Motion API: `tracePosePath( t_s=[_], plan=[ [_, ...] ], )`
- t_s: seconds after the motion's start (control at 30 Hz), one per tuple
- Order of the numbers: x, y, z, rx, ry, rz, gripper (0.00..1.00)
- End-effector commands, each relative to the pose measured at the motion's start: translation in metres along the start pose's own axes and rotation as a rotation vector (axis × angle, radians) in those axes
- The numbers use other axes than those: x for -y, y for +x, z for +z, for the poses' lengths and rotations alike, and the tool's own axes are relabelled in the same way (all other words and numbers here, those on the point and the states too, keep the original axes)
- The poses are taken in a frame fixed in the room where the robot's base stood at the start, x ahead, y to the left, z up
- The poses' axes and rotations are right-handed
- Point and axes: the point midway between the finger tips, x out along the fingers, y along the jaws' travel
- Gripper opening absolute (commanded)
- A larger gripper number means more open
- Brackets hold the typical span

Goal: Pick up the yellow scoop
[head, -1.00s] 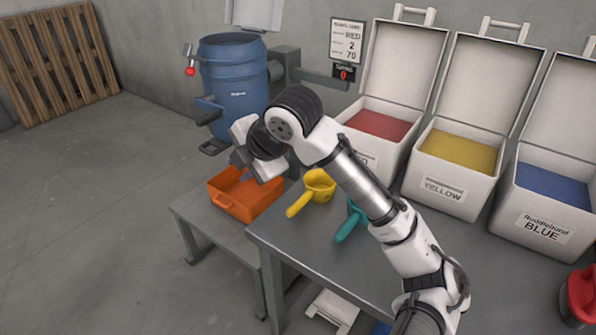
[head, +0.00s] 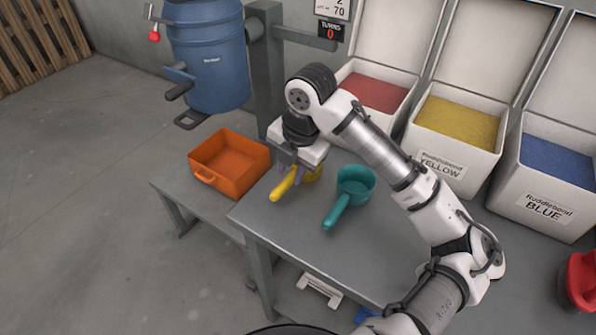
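The yellow scoop (head: 286,185) lies on the grey table, its handle pointing toward the front left. Its cup is mostly hidden under my gripper. My gripper (head: 289,173) points down over the scoop, with its fingers at the handle near the cup. I cannot tell whether the fingers are apart or closed on the handle.
A teal scoop (head: 352,192) lies just right of the yellow one. An orange bin (head: 230,163) stands on a lower bench to the left. Open boxes of red (head: 375,92), yellow (head: 457,122) and blue (head: 557,165) powder line the back. A blue drum (head: 207,62) hangs behind the bin.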

Motion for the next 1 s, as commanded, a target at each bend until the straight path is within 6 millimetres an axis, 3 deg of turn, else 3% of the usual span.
tracePosePath(
  t_s=[0.17,0.47,0.73,1.0],
  plan=[
    [-0.001,0.011,-0.002,0.0,-0.001,0.0,0.28],
    [-0.004,0.052,-0.007,-0.001,0.001,0.0,0.28],
    [-0.004,0.057,-0.007,0.001,0.001,0.001,0.28],
    [-0.004,0.057,-0.007,0.001,0.001,0.001,0.0]
  ],
)
